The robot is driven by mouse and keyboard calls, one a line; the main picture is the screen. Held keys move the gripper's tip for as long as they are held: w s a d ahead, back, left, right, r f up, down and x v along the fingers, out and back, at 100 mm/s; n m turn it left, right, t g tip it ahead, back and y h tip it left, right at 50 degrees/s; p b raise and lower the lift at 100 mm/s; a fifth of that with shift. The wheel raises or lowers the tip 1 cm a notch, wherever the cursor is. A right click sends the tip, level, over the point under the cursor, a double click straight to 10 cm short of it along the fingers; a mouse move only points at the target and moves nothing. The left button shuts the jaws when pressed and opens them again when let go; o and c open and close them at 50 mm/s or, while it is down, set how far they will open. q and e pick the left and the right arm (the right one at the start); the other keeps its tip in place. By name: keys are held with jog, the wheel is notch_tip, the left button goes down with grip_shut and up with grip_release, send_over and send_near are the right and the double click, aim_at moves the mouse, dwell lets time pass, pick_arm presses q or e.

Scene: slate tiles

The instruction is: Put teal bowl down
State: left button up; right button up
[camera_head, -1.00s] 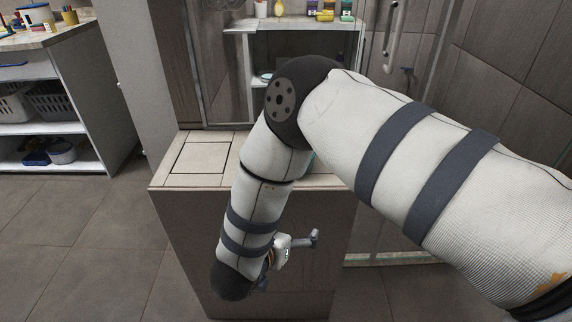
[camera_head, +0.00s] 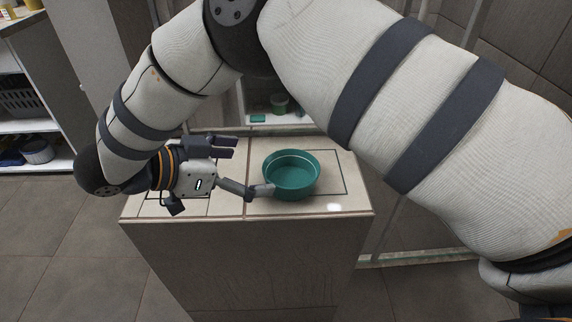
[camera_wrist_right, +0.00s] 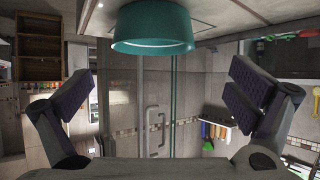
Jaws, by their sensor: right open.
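The teal bowl (camera_head: 291,185) stands upright on the pale counter top (camera_head: 226,207), at its right part, inside a dark outlined rectangle. Its inside looks empty. My right gripper (camera_head: 245,168) is open at the bowl's left, with its fingers pointing toward it. The lower fingertip is close to the bowl's near left side; I cannot tell if it touches. In the right wrist view the bowl (camera_wrist_right: 152,30) shows at the top centre, ahead of the spread fingers (camera_wrist_right: 160,95), with nothing between them. My left gripper is not in view.
Behind the counter a lit shelf holds a green cup (camera_head: 279,104) and a small green item (camera_head: 258,118). A white shelf unit with a grey basket (camera_head: 20,100) stands at far left. My right arm covers much of the upper view.

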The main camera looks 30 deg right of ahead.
send_near(309, 167)
jog(key=x, duration=0.4)
jog(key=shift+d+f+p, duration=0.2)
jog(key=shift+d+p, duration=0.05)
jog(key=shift+p, duration=0.15)
jog(key=c, duration=1)
